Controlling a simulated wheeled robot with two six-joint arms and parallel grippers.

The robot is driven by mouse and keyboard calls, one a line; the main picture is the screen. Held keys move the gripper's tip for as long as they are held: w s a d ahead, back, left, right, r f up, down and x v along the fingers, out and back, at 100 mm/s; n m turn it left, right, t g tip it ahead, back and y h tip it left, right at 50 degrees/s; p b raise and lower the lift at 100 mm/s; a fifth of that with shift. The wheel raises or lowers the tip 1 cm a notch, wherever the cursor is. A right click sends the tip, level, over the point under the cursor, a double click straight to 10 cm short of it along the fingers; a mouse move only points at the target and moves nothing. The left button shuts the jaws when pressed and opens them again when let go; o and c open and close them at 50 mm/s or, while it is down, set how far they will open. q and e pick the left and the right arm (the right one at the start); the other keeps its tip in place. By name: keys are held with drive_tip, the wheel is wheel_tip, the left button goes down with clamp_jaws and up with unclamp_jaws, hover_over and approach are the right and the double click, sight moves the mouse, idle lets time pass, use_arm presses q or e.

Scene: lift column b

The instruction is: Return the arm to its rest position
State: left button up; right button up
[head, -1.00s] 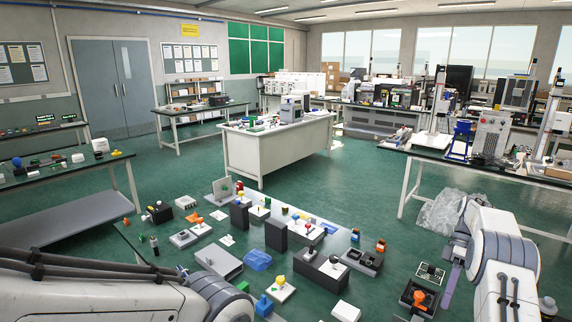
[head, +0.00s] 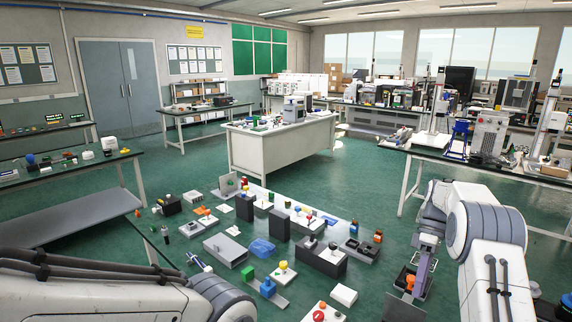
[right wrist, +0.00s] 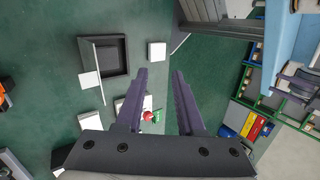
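My right arm (head: 487,265) comes in from the lower right, raised and bent. Its gripper (head: 411,284) hangs down from the wrist at the right end of the low work surface. In the right wrist view, the gripper (right wrist: 159,74) has its two dark purple fingers apart with nothing held between them. My left arm (head: 110,295) crosses the lower left corner. Its gripper is outside the picture.
Below lies a surface with many small parts, a dark block (head: 320,257), a grey box (head: 226,249) and a blue piece (head: 262,248). A white bench (head: 275,153) stands behind. A cluttered table (head: 480,165) is at the right. Green floor (head: 370,200) is clear between.

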drive_tip(key=s+a+r+m+t+h, duration=0.15)
drive_tip(key=s+a+r, duration=0.25)
drive_tip(key=a, duration=0.7)
drive_tip(key=s+a+r+n+t+h, duration=0.1)
drive_tip(key=s+a+r+h, duration=0.3)
drive_tip(key=a, duration=0.7)
drive_tip(key=s+a+f+m+t+y, duration=0.1)
drive_tip(key=s+a+f, duration=0.1)
drive_tip(key=s, duration=0.8)
drive_tip(key=s+a+f+m+t+y, duration=0.1)
drive_tip(key=s+a+t+y, duration=0.1)
drive_tip(key=s, duration=0.9)
drive_tip(key=shift+a+f, duration=0.35)
drive_tip(key=shift+a, duration=0.25)
drive_tip(key=shift+a, duration=0.1)
